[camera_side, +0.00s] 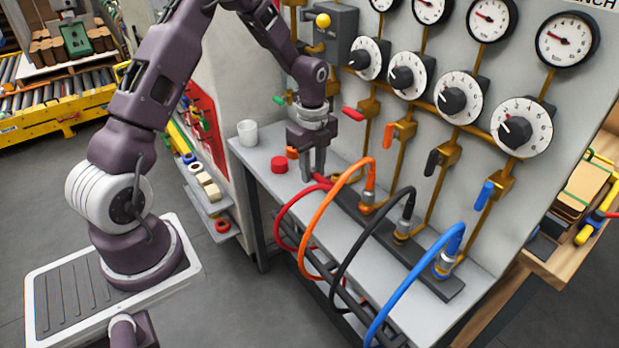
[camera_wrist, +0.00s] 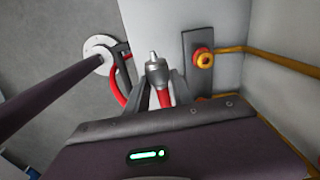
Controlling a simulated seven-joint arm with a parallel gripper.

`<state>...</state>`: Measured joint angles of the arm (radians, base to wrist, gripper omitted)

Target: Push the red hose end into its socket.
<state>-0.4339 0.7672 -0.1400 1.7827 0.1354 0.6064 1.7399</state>
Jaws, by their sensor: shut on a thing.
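My gripper (camera_side: 314,168) is shut on the red hose end, low over the left end of the bench. In the wrist view the hose end (camera_wrist: 157,70) is a grey metal plug with a narrow tip. It stands out beyond the gripper fingers (camera_wrist: 162,93), with red hose (camera_wrist: 164,98) between them. The socket (camera_wrist: 204,60) is a red ring with a yellow-gold centre on a dark strip. It lies right of the plug, apart from it. In the side view the red hose (camera_side: 283,214) loops down over the bench front, and I cannot make out the socket behind my gripper.
Orange (camera_side: 322,215), black (camera_side: 352,258) and blue (camera_side: 392,298) hoses are plugged into the dark strip and arch over the bench front, right of my gripper. A white cup (camera_side: 247,133) and a red cap (camera_side: 279,164) stand left. Valves and dials line the panel behind.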

